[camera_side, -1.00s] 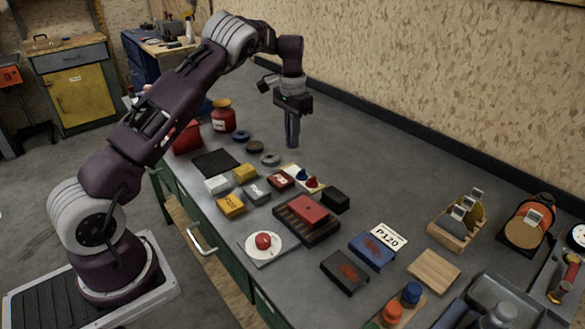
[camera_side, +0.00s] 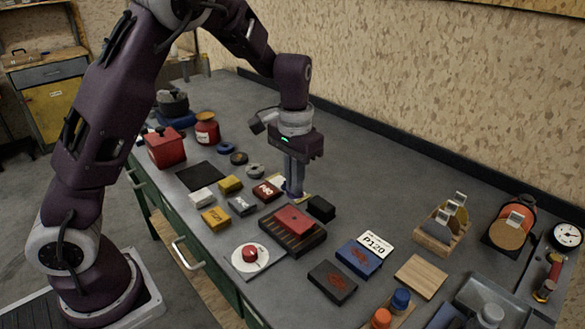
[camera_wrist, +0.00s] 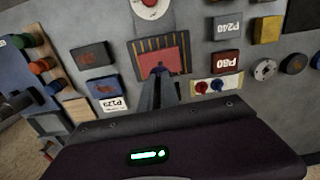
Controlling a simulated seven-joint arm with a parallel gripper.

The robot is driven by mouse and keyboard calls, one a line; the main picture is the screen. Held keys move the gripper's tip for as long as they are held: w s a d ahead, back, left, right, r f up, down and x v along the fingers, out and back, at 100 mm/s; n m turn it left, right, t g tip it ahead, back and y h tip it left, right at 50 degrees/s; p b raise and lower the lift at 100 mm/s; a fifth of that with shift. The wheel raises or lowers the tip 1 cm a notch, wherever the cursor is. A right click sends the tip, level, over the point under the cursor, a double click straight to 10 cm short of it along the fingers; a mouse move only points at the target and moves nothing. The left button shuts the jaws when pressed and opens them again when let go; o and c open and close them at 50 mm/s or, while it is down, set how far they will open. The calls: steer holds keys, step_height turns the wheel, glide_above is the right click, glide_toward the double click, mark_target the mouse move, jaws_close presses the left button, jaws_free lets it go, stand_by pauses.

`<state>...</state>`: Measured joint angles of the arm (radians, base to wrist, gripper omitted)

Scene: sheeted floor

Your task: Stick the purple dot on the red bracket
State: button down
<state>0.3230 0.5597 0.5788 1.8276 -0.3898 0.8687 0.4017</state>
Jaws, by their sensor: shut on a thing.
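A red bracket (camera_side: 296,219) lies on a dark striped tray (camera_side: 309,241); it also shows in the wrist view (camera_wrist: 173,59). My gripper (camera_side: 292,192) points down, just behind the bracket in the side view. In the wrist view, my gripper (camera_wrist: 158,80) has its fingertips in front of the bracket's near edge. It is shut on a small purple dot (camera_wrist: 158,71), seen at the fingertips. I cannot tell whether the dot touches the bracket. A pale card (camera_wrist: 226,82) with a red dot and a blue dot lies beside the tray, mostly hidden by my gripper in the side view.
A black block (camera_side: 321,208) stands close to the tray's right. Several small boxes, including a red P80 box (camera_side: 267,191), lie to its left. A white disc with a red knob (camera_side: 250,254) is in front. The bench behind the black block is clear.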

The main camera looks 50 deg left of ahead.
glide_above(294, 219)
steer(key=shift+f, duration=2.95)
steer(key=shift+w+f, duration=0.1)
steer(key=shift+f, duration=0.25)
steer(key=shift+f, duration=0.45)
steer(key=c, duration=1.5)
jaws_free()
